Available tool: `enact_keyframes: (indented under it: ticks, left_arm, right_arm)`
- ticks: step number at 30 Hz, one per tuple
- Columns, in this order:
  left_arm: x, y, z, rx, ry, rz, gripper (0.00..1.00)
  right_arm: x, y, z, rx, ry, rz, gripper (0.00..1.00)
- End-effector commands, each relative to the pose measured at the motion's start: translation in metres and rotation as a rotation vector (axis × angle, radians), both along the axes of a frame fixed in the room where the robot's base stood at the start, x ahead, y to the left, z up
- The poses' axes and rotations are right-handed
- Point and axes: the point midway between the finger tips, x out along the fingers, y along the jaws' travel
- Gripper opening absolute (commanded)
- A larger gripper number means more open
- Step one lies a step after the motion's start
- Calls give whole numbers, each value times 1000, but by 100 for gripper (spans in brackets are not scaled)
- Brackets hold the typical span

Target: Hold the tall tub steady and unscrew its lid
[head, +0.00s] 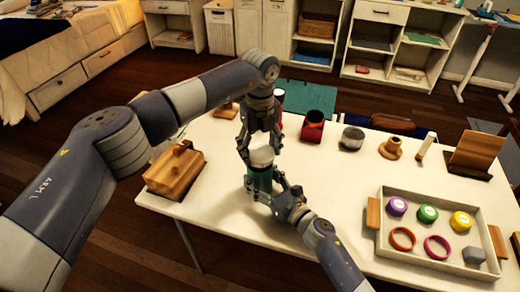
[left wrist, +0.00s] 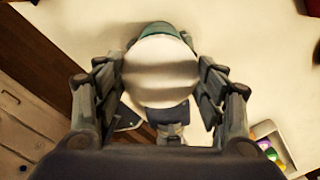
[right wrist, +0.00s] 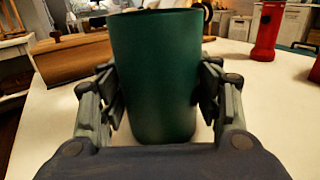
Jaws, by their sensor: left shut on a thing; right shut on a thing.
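The tall tub (head: 258,179) is dark green and stands upright on the white table, and its body fills the middle of the right wrist view (right wrist: 160,80). My left gripper (head: 260,150) comes down from above and is shut on the lid, a finger on each side. My right gripper (head: 268,188) comes in from the front right, low down, and is shut on the tub's body. The fingers hide parts of the lid and tub.
A wooden box (head: 175,172) stands left of the tub. A tray (head: 385,238) with coloured discs and rings lies at the right. A red container (head: 313,128), a grey-lidded jar (head: 352,138) and a wooden spool (head: 396,148) stand along the back. The table between tub and tray is clear.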

Motion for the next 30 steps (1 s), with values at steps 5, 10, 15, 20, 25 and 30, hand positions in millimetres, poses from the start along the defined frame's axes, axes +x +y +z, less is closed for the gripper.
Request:
enact_keyframes:
  ticks: [5,10,15,20,25,30]
  left_arm:
    - [0,0,3,0,-1,0,36]
    - [1,0,21,0,-3,0,36]
    - [0,0,39,0,-1,0,36]
    - [0,0,40,1,0,0,36]
    - [0,0,40,0,0,0,36]
    - [0,0,40,0,0,0,36]
  right_arm:
    - [0,0,-1,-1,2,0,0]
    - [0,0,-1,-1,2,0,0]
    - [0,0,-1,-1,2,-1,0]
    - [0,0,-1,-1,2,0,0]
    - [0,0,-1,-1,2,0,82]
    - [0,0,-1,-1,1,0,82]
